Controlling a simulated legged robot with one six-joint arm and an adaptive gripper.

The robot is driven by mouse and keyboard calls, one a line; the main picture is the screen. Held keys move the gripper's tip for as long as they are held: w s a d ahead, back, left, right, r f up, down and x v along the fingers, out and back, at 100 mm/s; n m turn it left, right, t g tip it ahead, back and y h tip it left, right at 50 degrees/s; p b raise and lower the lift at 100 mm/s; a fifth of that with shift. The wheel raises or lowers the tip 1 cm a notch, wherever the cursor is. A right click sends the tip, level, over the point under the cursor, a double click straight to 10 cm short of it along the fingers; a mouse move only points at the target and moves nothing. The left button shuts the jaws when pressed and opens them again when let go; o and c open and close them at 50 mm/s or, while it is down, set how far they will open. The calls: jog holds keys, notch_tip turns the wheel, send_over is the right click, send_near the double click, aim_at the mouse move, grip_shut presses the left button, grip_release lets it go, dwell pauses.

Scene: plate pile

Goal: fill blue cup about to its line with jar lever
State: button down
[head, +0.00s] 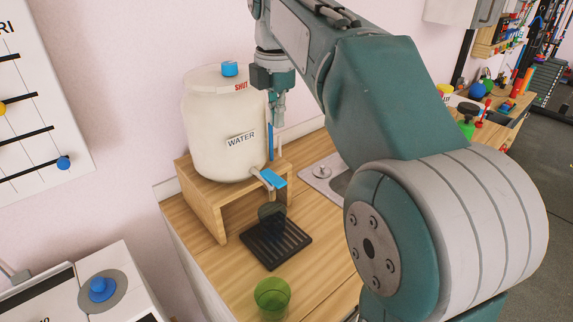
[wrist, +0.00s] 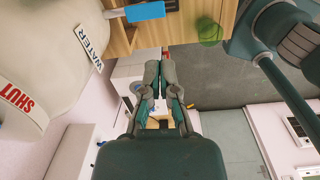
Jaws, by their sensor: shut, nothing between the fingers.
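The white water jar (head: 210,125) stands on a wooden stand (head: 203,205), with its label facing the camera. Its spout has a blue lever (head: 273,178), which also shows in the wrist view (wrist: 145,11). A dark bluish see-through cup (head: 272,214) stands upright under the spout on a black drip tray (head: 268,250). Its line and any water in it cannot be made out. My gripper (head: 279,120) points down beside the jar, above the lever and apart from it. In the wrist view its fingers (wrist: 159,66) are together and empty.
A green cup (head: 271,298) stands on the wooden counter in front of the tray, and it also shows in the wrist view (wrist: 209,30). A sink (head: 322,172) lies to the right, partly behind my arm. A blue knob (head: 100,288) is at lower left.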

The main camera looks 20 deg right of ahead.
aim_at(281, 183)
jog(key=shift+w+d+r+n, duration=0.2)
jog(key=shift+w+n, duration=0.4)
jog(key=shift+w, duration=0.05)
jog(key=shift+a, duration=0.1)
notch_tip(281, 183, down, 14)
jog(key=shift+f, duration=0.1)
dwell(0.5)
jog(key=shift+s+d+f+t+y, duration=0.25)
jog(key=shift+s+f+t+y, duration=0.2)
jog(key=shift+t, duration=0.45)
jog(key=shift+s+f, duration=0.1)
jog(key=shift+f, duration=0.35)
dwell(0.5)
